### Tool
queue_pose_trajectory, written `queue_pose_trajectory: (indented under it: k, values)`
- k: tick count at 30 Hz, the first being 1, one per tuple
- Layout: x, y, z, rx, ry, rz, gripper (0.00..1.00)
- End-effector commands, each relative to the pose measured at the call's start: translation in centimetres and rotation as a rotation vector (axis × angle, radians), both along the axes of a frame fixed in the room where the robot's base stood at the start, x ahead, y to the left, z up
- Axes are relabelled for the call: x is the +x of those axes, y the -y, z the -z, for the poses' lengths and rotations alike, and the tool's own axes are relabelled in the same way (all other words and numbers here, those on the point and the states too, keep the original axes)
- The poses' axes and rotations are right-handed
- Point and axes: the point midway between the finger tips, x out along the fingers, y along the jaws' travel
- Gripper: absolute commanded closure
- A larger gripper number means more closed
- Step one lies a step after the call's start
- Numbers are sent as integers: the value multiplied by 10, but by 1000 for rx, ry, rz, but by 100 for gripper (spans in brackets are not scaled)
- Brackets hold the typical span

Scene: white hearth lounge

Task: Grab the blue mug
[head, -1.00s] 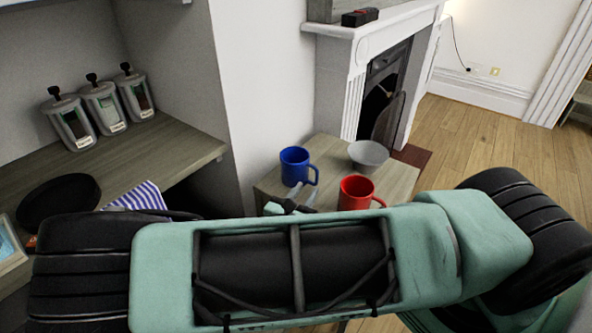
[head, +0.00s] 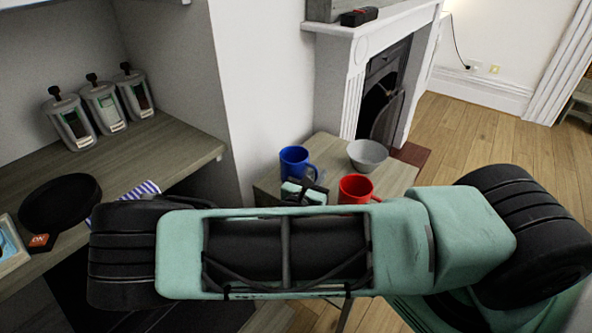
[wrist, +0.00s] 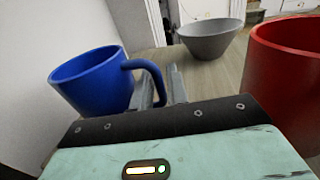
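The blue mug (head: 295,161) stands upright on the small wooden table, its handle to the right. In the wrist view the blue mug (wrist: 95,82) is at left, its handle reaching down toward my fingers. My gripper (wrist: 160,88) is at the handle, with a grey finger on each side of it. The handle's lower part is hidden behind the gripper body, so I cannot tell whether the fingers press on it. In the head view my gripper (head: 312,180) is just in front of the mug, partly behind my arm.
A red mug (head: 355,188) stands close to the right of my gripper, and also fills the right side of the wrist view (wrist: 285,75). A grey bowl (head: 367,154) is behind on the table (head: 400,178). The white wall (head: 262,90) is close on the left.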

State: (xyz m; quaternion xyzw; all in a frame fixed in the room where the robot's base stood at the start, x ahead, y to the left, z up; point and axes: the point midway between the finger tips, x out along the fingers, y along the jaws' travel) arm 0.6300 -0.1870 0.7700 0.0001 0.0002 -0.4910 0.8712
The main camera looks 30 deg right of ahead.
Motion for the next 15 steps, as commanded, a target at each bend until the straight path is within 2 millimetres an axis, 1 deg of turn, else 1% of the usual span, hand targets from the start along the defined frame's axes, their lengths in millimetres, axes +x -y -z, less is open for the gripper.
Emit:
queue_pose_trajectory:
  k: [2,11,14,15]
  values:
    - [0,0,0,0,0,0,100]
    - [0,0,-1,0,1,0,100]
    - [0,-1,-8,-1,3,0,100]
    - [0,-1,-13,0,4,0,100]
